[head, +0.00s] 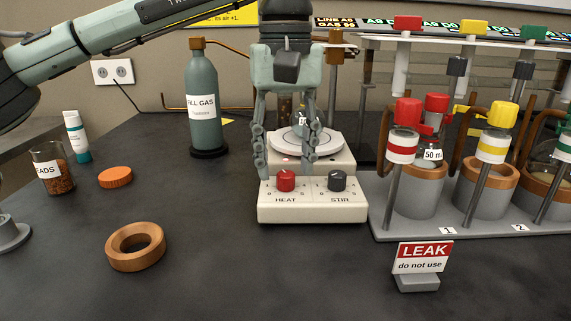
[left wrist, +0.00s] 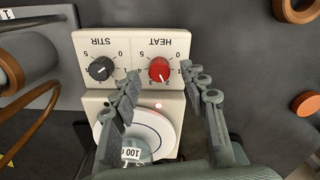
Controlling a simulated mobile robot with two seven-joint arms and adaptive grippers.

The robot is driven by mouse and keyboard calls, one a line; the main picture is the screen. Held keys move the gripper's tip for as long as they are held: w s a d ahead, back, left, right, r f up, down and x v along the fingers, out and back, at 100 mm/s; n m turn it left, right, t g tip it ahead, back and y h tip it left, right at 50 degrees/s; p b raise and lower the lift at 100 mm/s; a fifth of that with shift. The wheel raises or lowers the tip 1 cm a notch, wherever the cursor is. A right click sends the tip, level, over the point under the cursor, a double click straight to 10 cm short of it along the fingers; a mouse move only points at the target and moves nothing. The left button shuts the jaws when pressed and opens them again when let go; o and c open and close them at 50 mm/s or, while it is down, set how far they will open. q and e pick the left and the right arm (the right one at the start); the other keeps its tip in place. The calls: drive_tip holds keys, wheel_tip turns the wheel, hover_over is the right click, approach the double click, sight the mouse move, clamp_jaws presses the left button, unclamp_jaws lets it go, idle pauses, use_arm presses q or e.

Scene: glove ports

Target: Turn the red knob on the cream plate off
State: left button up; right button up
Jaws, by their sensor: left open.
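The cream plate (head: 312,213) is a hot plate with a round white top. Its front has a red knob (head: 286,181) over HEAT and a dark knob (head: 337,181) over STIR. In the left wrist view, the red knob (left wrist: 160,70) has a pale mark pointing toward the round top, away from the 0. My left gripper (head: 285,166) points down over the plate, open and empty. In the left wrist view its fingertips (left wrist: 160,76) lie either side of the red knob; contact is not visible. A labelled glass vessel (left wrist: 134,150) on the top is partly hidden. My right gripper is out of view.
A gas bottle (head: 203,105) stands behind left. A rack of vessels (head: 455,228) with coloured valves is close on the right. A LEAK sign (head: 422,257) stands in front right. A copper-coloured ring (head: 135,247) and orange cap (head: 115,177) lie left. The front bench is mostly clear.

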use_arm(q)
drive_tip(key=shift+f, duration=0.65)
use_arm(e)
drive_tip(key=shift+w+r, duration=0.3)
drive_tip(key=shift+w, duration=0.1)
use_arm(q)
clamp_jaws()
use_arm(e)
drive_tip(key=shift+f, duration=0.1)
